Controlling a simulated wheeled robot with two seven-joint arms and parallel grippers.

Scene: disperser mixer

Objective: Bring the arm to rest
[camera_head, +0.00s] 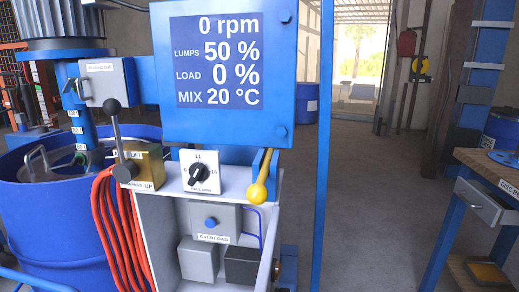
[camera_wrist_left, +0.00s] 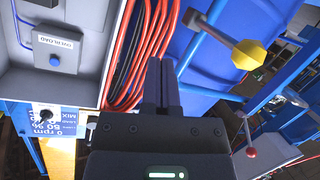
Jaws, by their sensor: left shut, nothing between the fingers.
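My left gripper (camera_wrist_left: 160,62) shows in the wrist view with its two dark fingers together and nothing between them. Its tips point toward a bundle of red cables (camera_wrist_left: 147,30); I cannot tell the distance. Neither gripper shows in the head view. The mixer stands at the left there, with a blue display box (camera_head: 228,125) reading 0 rpm, lumps 50 %, load 0 % and mix 20 °C. Below it are a black-knobbed lever (camera_head: 114,125), a dial (camera_head: 199,173) and a yellow-knobbed lever (camera_head: 259,186).
A blue vessel (camera_head: 55,215) stands left of the grey cabinet (camera_head: 163,235). The red cables hang beside the cabinet in the head view (camera_head: 108,225). A wooden workbench (camera_head: 480,165) is at the right. The floor (camera_head: 375,190) between them is clear toward an open doorway.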

